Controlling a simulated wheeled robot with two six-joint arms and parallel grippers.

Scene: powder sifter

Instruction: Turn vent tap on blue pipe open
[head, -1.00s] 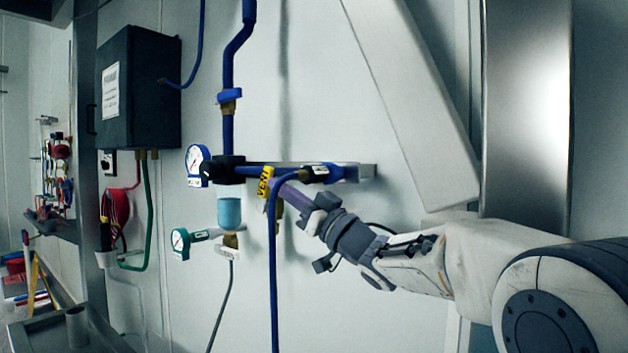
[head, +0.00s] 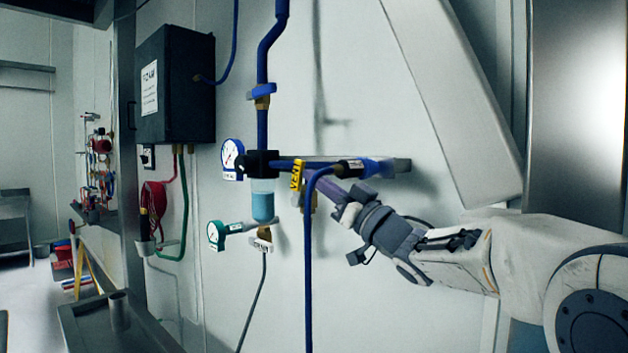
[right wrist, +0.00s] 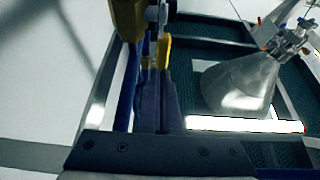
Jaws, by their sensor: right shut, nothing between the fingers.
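The blue pipe (head: 262,129) comes down the wall to a black block and continues right as a horizontal branch (head: 310,164). A yellow vent tag or handle (head: 297,176) stands upright at this branch, with a brass fitting under it partly hidden by a blue hose. It also shows as a yellow piece (right wrist: 164,52) in the right wrist view. My right gripper (head: 325,184) is shut and empty, its purple fingers close to the right of the yellow piece. I cannot tell whether they touch. In the right wrist view the fingers (right wrist: 158,105) point at it. My left gripper is not in view.
A white gauge (head: 232,158), a green gauge (head: 216,235) and a light blue cup (head: 263,206) are left of the branch. A blue hose (head: 308,265) hangs in front of it. A dark box (head: 176,84) is on the wall. A clear flask (right wrist: 240,82) is below.

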